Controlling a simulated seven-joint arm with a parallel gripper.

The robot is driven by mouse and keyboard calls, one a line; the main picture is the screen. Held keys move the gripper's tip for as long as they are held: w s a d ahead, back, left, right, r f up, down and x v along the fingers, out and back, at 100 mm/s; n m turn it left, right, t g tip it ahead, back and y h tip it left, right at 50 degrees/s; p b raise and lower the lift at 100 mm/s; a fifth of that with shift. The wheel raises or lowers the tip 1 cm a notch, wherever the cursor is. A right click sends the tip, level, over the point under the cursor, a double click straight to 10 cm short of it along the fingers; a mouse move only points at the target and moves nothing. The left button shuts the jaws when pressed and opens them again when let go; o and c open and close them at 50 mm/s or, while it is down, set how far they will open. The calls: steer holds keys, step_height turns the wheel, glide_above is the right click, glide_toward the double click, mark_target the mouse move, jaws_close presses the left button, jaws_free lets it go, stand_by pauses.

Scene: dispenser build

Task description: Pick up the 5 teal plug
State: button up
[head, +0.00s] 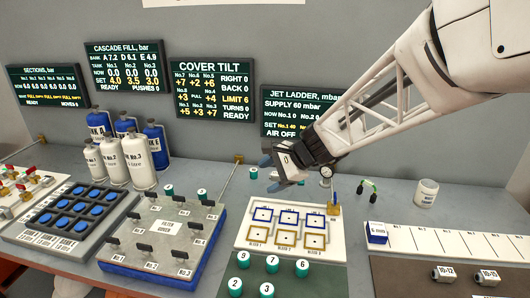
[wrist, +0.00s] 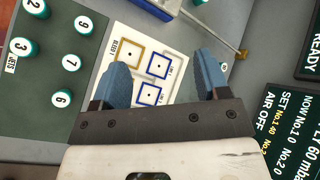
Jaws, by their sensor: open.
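Several teal plugs with white numbered tops stand on a dark green mat (head: 325,281) at the front. I read plug 9 (head: 244,262), plug 7 (head: 273,261), plug 6 (head: 302,268), plug 2 (head: 236,286) and plug 3 (head: 266,290). They also show at the left of the wrist view, with plug 7 (wrist: 71,62) closest to the middle. I cannot read a 5 on any plug. My gripper (head: 270,173) is open and empty, above and behind the white block board (head: 250,232); its blue fingers (wrist: 162,72) frame that board in the wrist view.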

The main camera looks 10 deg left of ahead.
steer(key=w+a+f+m+y, duration=0.1)
steer(key=w+a+f+m, duration=0.2)
steer(key=a, duration=0.4)
steer(key=w+a+f+m+t+y, duration=0.1)
steer(key=w+a+f+m, duration=0.2)
steer(key=w+a+f, duration=0.2)
steer(key=w+a+f+m+y, duration=0.2)
steer(key=w+a, duration=0.4)
steer(key=a, duration=0.3)
step_height(320, 180, down, 2)
steer(key=shift+w+a+m+t, duration=0.3)
steer(key=shift+a+m, duration=0.1)
steer(key=shift+m, duration=0.2)
glide_toward(202, 192)
steer(key=shift+w+a+f, duration=0.15)
steer(key=shift+a+f, duration=0.35)
steer(key=shift+a, duration=0.1)
steer(key=shift+w+a+f, duration=0.15)
steer(key=shift+a+f, duration=0.35)
steer(key=shift+a, duration=0.15)
steer(key=shift+w+a+f, duration=0.1)
steer(key=shift+a+f, duration=0.15)
steer(key=shift+a, duration=0.3)
steer(key=shift+a, duration=0.1)
steer(key=shift+x, duration=3)
steer(key=shift+c, duration=0.4)
